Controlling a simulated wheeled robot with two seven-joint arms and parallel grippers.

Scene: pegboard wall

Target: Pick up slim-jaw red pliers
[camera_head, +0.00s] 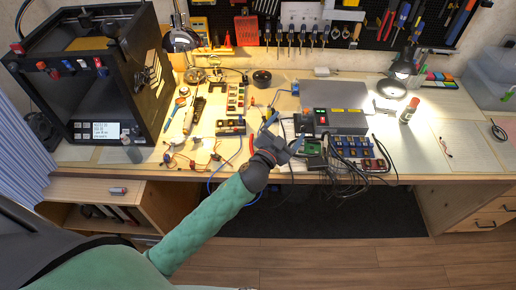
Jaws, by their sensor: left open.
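Red-handled pliers (385,24) hang on the pegboard at the back, right of centre; at this size I cannot tell how slim their jaws are. A small red curved piece (251,144) shows on the bench just left of my left gripper; most of it is hidden and I cannot tell if it is a plier handle or a cable. My left gripper (285,133) is open over the front middle of the bench, its fingers spread and nothing seen between them. My right gripper is not in view.
A black 3D printer (92,85) stands on the left. A grey power box (334,108), black cables (345,180) and a green circuit board (312,147) lie right of my gripper. A lit lamp (402,70) stands at the right.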

